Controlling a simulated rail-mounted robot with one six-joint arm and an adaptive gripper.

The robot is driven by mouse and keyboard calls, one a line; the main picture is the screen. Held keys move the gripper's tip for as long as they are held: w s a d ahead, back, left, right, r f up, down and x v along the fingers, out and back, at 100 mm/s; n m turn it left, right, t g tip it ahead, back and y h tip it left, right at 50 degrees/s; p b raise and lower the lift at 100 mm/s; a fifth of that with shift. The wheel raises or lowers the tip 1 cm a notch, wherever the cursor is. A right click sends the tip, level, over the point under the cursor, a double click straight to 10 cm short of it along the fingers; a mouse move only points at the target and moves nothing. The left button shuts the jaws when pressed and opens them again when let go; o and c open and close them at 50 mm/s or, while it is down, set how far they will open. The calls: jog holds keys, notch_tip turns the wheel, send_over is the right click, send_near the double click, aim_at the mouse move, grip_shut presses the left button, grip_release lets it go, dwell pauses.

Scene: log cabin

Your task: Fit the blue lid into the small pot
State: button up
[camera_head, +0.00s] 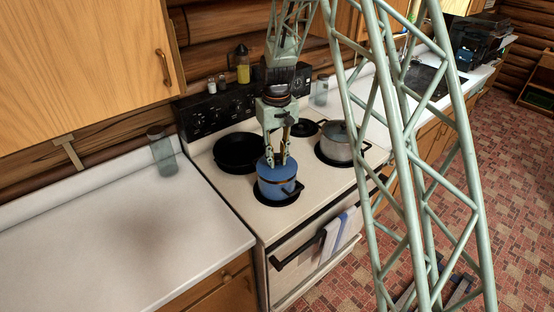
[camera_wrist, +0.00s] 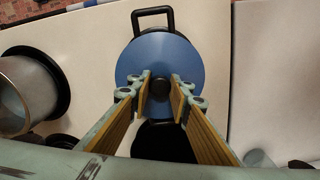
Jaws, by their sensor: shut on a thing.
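The blue lid (camera_head: 265,168) is over the small blue pot (camera_head: 272,188) on the front left burner of the stove. My gripper (camera_head: 277,161) points straight down and is shut on the lid's dark knob. In the wrist view the lid (camera_wrist: 160,55) is a round blue disc, with my fingers (camera_wrist: 160,88) on both sides of the knob. The lid covers the pot's opening and looks roughly level and centred. A dark pot handle (camera_wrist: 152,13) sticks out past the lid. I cannot tell whether the lid is fully seated on the rim.
A black pan (camera_head: 238,152) sits behind the pot to the left. A grey pot (camera_head: 340,142) stands to the right. A towel (camera_head: 338,235) hangs on the oven handle. The left counter (camera_head: 130,230) is mostly clear, with a glass jar (camera_head: 162,152) at its back.

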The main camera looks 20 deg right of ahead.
aim_at(277, 158)
jog(key=shift+f+b, duration=0.6)
jog(key=shift+f, duration=0.35)
dwell(0.8)
jog(key=o, duration=1)
jog(key=shift+c, duration=0.2)
jog(key=shift+r, duration=0.1)
jog(key=shift+r, duration=5.9)
